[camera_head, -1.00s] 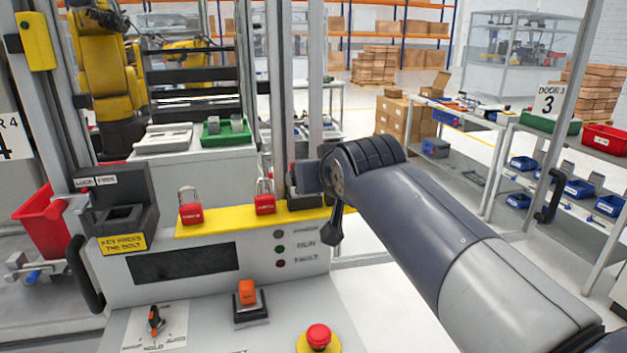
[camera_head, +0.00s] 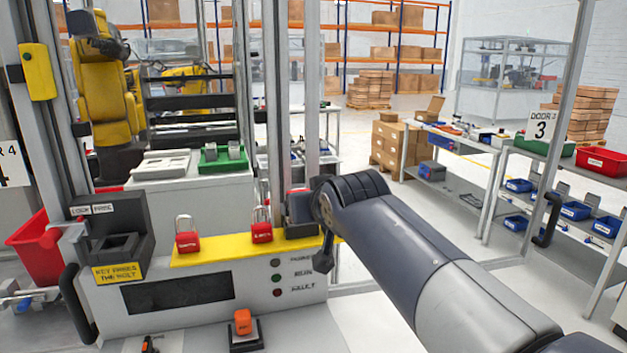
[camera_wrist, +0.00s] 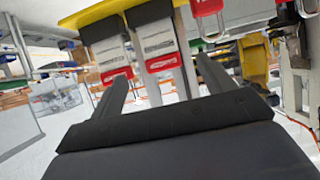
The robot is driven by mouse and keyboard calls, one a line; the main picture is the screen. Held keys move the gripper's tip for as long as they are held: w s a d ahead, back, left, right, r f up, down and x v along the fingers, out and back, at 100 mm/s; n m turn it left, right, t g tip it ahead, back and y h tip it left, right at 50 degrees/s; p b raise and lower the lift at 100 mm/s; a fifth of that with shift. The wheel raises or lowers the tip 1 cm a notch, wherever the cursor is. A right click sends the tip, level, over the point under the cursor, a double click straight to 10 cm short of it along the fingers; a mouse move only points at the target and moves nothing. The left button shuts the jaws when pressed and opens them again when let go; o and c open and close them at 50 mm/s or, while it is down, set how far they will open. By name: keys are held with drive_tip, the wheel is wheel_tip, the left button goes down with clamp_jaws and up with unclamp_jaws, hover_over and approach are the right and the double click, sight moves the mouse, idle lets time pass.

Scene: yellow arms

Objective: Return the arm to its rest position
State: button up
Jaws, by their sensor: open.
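My arm (camera_head: 400,245) reaches in from the lower right in the head view. Its wrist end is beside the right end of the yellow ledge on the grey control panel (camera_head: 210,262). My gripper (camera_wrist: 160,88) shows in the wrist view with its two dark fingers apart and nothing between them. In the head view the fingers cannot be made out clearly. Two red padlocks stand on the yellow ledge (camera_head: 215,252): a left padlock (camera_head: 187,240) and a right padlock (camera_head: 262,231), which is nearer my wrist. Grey blocks with red-and-white parts (camera_wrist: 160,55) show beyond the fingers in the wrist view.
A dark key box (camera_head: 110,235) and a red bin (camera_head: 38,250) are at left. A post with a door sign (camera_head: 541,125) and shelves of blue bins stand at right. Floor shows between panel and shelves.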

drive_tip(key=p+x, duration=0.1)
drive_tip(key=x, duration=0.5)
drive_tip(key=shift+w+f, duration=0.15)
drive_tip(key=shift+w, duration=0.2)
drive_tip(key=shift+w+a+p, duration=0.2)
drive_tip(key=shift+w+p, duration=0.15)
drive_tip(key=shift+p, duration=0.05)
drive_tip(key=shift+s+r+p, duration=0.1)
drive_tip(key=shift+r+p, duration=0.4)
drive_tip(key=shift+r, duration=0.15)
